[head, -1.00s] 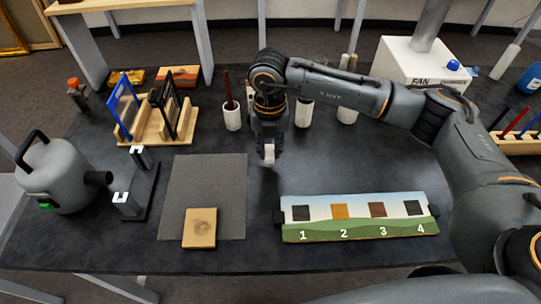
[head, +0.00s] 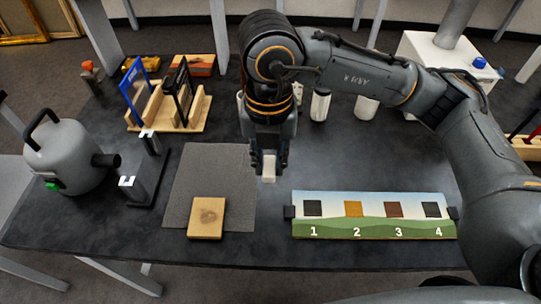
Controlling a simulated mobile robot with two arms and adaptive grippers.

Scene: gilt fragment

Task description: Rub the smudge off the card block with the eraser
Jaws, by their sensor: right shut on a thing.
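The card block (head: 207,229) is a tan square block lying at the front edge of a grey mat (head: 212,160). A darker brownish smudge (head: 208,216) shows on its top face. My right gripper (head: 268,172) is shut on a small white eraser (head: 268,167). It holds the eraser above the table, behind and to the right of the card block and apart from it. My left gripper is not in view.
A numbered panel (head: 374,228) with several coloured squares stands right of the block. A grey canister (head: 68,157), a dark stand (head: 147,177) and a wooden rack (head: 190,119) are on the left. A white fan box (head: 425,52) stands at the back right.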

